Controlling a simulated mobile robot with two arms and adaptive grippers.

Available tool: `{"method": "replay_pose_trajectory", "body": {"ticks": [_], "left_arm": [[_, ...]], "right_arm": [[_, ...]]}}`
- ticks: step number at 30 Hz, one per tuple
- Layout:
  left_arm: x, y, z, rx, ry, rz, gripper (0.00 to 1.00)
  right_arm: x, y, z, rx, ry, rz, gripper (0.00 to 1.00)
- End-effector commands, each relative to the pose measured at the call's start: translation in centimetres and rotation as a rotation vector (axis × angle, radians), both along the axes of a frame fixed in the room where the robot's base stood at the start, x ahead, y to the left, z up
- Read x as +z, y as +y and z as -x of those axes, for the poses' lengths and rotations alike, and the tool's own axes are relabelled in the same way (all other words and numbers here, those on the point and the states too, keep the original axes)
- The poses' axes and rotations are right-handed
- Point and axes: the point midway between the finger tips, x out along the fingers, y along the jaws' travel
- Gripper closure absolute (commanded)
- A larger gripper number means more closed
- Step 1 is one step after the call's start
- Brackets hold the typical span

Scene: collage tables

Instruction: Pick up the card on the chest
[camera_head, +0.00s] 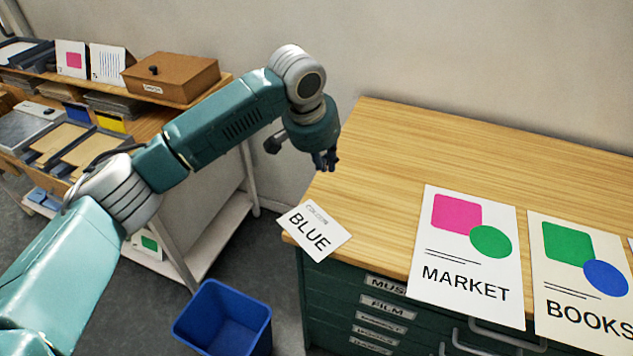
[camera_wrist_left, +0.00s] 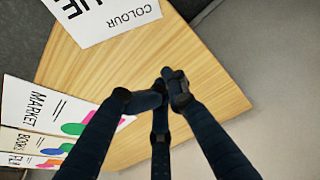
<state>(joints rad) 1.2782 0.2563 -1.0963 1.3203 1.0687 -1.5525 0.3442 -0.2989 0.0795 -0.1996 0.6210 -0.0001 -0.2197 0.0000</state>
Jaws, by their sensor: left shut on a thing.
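The white card (camera_head: 315,231) reads "BLUE" and lies on the front left corner of the wooden chest top (camera_head: 375,160), partly over the edge. It also shows at the top of the left wrist view (camera_wrist_left: 112,15), with "COLOUR" on it. My left gripper (camera_head: 327,160) is above the back left part of the chest, behind the card and apart from it. In the left wrist view its fingers (camera_wrist_left: 163,92) are drawn together; I make out no thing between them. My right gripper is out of view.
A "MARKET" poster (camera_head: 465,255) and a "BOOKS" poster (camera_head: 580,280) lie on the chest, right of the card. A blue bin (camera_head: 222,318) stands on the floor at left. Shelves with a brown box (camera_head: 171,77) stand behind my left arm. The chest top's back is clear.

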Motion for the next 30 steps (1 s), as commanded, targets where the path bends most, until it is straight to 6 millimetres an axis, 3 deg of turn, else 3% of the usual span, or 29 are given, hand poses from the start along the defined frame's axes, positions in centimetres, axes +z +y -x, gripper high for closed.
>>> {"method": "replay_pose_trajectory", "body": {"ticks": [17, 30], "left_arm": [[-9.1, -1.7, -2.7, 0.0, 0.0, -0.002, 1.0], [-8.9, 0.4, 0.5, -0.002, -0.004, -0.001, 1.0]], "right_arm": [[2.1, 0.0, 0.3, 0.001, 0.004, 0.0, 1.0], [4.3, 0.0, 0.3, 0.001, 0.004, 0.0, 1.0]]}}
